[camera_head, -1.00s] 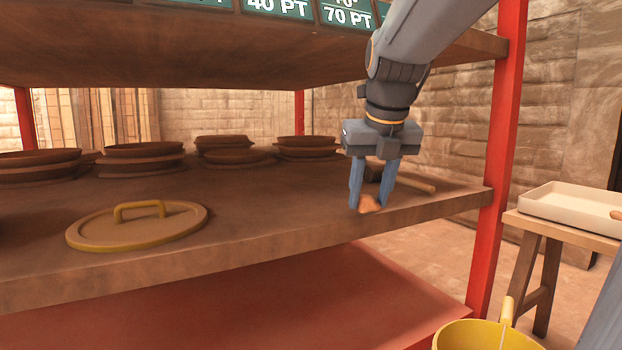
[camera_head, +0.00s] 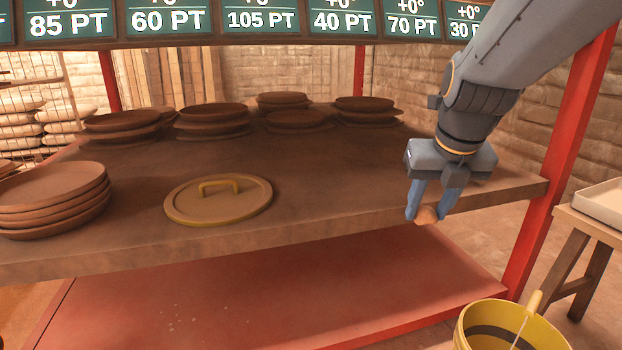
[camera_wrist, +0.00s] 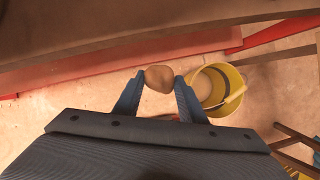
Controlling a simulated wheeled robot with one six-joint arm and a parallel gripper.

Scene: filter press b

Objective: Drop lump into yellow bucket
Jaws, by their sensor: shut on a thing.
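My gripper (camera_head: 427,216) is shut on a small tan-brown lump (camera_head: 426,215), held between its two blue fingers at the front edge of the shelf. The lump also shows between the fingertips in the wrist view (camera_wrist: 159,78). The yellow bucket (camera_head: 467,338) stands low at the bottom right of the head view, below and to the right of the lump. In the wrist view the bucket (camera_wrist: 236,76) is just right of the fingers, with its mouth open and its handle across the rim. The bucket's lower part is cut off in the head view.
A wooden shelf (camera_head: 330,215) holds a yellow-rimmed lid (camera_head: 180,207) and stacks of brown plates (camera_head: 60,190). A red post (camera_head: 548,200) stands behind the bucket. A small table with a white tray (camera_head: 602,203) is at the right. A red lower shelf (camera_head: 250,290) lies below.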

